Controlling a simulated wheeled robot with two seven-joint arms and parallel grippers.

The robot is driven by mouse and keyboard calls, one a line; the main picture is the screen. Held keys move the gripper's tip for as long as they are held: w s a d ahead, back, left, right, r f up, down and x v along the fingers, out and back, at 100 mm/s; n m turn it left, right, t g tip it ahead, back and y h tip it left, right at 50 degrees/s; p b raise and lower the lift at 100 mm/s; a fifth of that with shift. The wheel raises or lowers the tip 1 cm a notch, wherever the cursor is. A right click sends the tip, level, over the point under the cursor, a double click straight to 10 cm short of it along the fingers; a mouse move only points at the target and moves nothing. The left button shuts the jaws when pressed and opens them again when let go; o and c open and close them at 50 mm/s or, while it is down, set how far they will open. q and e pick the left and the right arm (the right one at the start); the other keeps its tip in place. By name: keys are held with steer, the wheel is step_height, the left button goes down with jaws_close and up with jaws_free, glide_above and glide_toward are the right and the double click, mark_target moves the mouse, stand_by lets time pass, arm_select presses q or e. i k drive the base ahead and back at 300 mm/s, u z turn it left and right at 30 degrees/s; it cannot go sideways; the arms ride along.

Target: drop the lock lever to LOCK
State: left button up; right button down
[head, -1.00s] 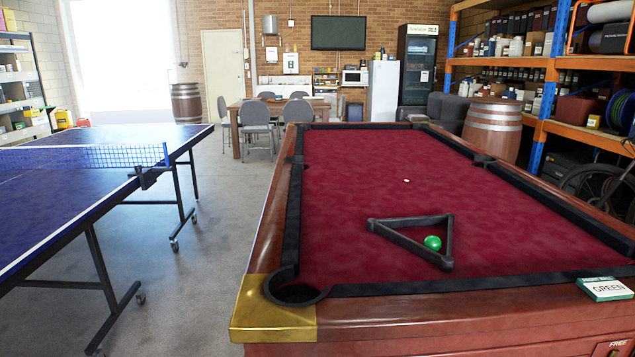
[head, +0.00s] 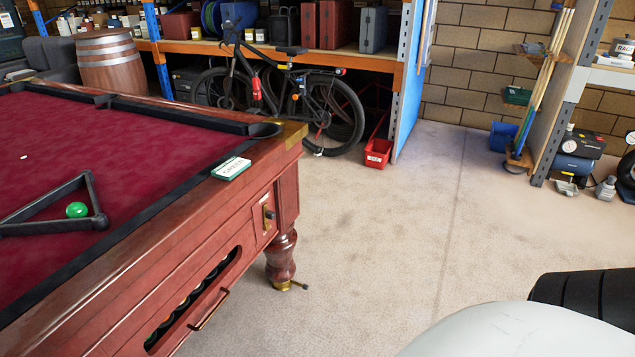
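A pool table (head: 215,205) with a red cloth fills the left of the head view. A small metal fitting with a dark knob (head: 268,216) sits on its end panel near the right corner. A short lever with a dark tip (head: 300,286) sticks out to the right from the brass foot of the near leg, close to the floor. I cannot tell which of these is the lock lever, and no LOCK marking is readable. Neither of my grippers is in view.
A green-and-white box (head: 231,168) lies on the table rail. A black triangle (head: 50,205) and green ball (head: 77,209) are on the cloth. A bicycle (head: 290,100) and red bin (head: 378,152) stand by the shelving. The concrete floor (head: 400,230) right of the table is clear.

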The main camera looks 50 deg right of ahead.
mark_target(267, 214)
steer(key=z, duration=1.75)
steer(key=k, duration=1.35)
steer(key=z, duration=0.8)
steer(key=i, duration=1.1)
steer(key=z, duration=0.3)
steer(key=i, duration=2.4)
steer(key=u, duration=1.2)
steer(key=i, duration=1.35)
steer(key=u, duration=1.65)
steer(key=i, duration=0.35)
steer(key=u, duration=0.1)
